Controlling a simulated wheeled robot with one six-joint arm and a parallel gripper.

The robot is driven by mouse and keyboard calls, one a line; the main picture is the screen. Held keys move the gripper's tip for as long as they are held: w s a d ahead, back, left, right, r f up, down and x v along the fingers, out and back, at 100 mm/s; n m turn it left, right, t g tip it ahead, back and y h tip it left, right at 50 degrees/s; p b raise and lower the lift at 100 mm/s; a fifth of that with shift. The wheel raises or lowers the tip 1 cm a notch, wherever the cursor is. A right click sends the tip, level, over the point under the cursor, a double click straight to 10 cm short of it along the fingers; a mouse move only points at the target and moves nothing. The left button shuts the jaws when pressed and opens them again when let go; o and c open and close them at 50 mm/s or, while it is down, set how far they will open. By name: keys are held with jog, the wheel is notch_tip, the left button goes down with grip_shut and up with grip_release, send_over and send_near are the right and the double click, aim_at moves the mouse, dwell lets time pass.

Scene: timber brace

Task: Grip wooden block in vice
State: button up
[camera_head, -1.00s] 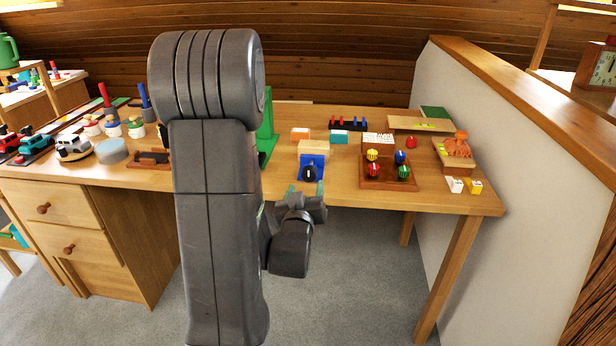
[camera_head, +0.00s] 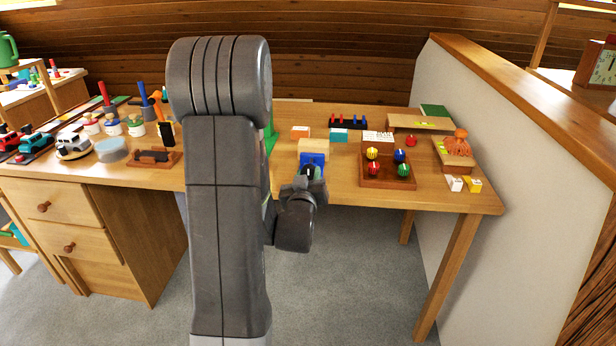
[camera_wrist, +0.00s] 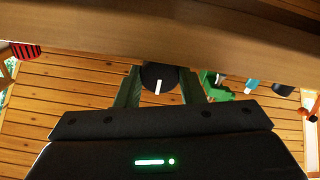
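A pale wooden block (camera_head: 314,145) sits at the blue vice (camera_head: 313,159) near the table's front edge, just behind the blue front part. I cannot tell whether the jaws touch it. The vice's round black knob with a white mark (camera_wrist: 159,78) faces me. My gripper (camera_head: 308,181) is at the front of the vice, over the table edge. In the wrist view its two green fingers (camera_wrist: 160,88) are apart, one on each side of the knob. Whether they touch it is unclear. My gripper and wrist partly hide the vice and knob in the head view.
A wooden tray with several coloured balls (camera_head: 387,184) stands just right of the vice. An orange-and-white block (camera_head: 300,132) and a teal block (camera_head: 338,135) lie behind. The table edge (camera_wrist: 160,40) crosses the wrist view. A white partition (camera_head: 460,150) stands at right.

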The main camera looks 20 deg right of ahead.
jog(key=shift+f+m+b, duration=0.1)
jog(key=shift+m+b, duration=0.2)
jog(key=shift+b, duration=0.1)
jog(key=m+b, duration=0.1)
jog(key=b, duration=0.1)
jog(key=shift+f+m+b, duration=0.1)
jog(key=shift+m+b, duration=1.2)
jog(key=shift+b, duration=0.2)
jog(key=shift+m+b, duration=0.9)
jog(key=shift+b, duration=0.05)
jog(key=shift+r, duration=0.2)
jog(key=o, duration=1)
jog(key=shift+s, duration=0.1)
